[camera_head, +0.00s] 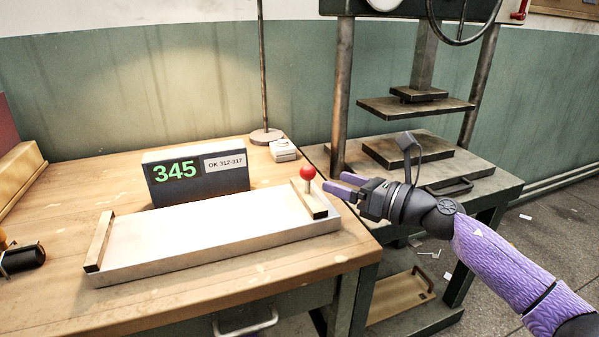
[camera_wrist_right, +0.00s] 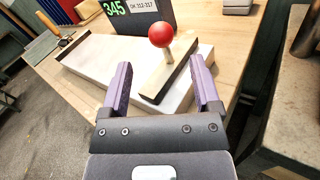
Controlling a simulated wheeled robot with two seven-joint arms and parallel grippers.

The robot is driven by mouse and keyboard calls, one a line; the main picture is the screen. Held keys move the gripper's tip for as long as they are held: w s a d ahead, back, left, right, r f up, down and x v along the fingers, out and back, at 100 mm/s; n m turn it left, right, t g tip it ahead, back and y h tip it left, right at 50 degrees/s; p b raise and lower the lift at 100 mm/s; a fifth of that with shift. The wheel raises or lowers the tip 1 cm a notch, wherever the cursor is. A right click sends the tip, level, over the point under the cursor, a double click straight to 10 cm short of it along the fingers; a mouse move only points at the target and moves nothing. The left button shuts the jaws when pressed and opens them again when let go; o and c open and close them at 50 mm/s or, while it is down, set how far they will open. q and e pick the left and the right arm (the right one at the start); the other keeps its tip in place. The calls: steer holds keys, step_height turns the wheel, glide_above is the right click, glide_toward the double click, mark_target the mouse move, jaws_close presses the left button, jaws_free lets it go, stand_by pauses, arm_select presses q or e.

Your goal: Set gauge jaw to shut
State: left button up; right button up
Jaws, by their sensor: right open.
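The gauge is a long pale plate (camera_head: 210,238) on the wooden bench, with a fixed end bar (camera_head: 99,242) at its left. The gauge jaw (camera_head: 316,204) is a bar across the plate near its right end, topped by a red ball knob (camera_head: 308,172). In the right wrist view the jaw (camera_wrist_right: 155,92) and its red knob (camera_wrist_right: 161,35) are ahead of my fingers. The display (camera_head: 173,171) reads 345, beside a label "OK 312-317". My right gripper (camera_head: 343,187) is open and empty, just right of the knob. My left gripper is not in view.
A lamp stand (camera_head: 266,136) and a small white box (camera_head: 283,150) stand behind the gauge. A press (camera_head: 420,150) on a green table stands to the right. A dark tool with a brass-coloured part (camera_head: 20,257) lies at the bench's left. The plate between bar and jaw is clear.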

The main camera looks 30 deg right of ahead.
mark_target(315, 174)
steer(key=b+x, duration=0.1)
steer(key=x, duration=0.6)
steer(key=shift+w+a+f, duration=0.1)
steer(key=shift+w, duration=0.25)
jaws_close()
stand_by(0.5)
stand_by(0.6)
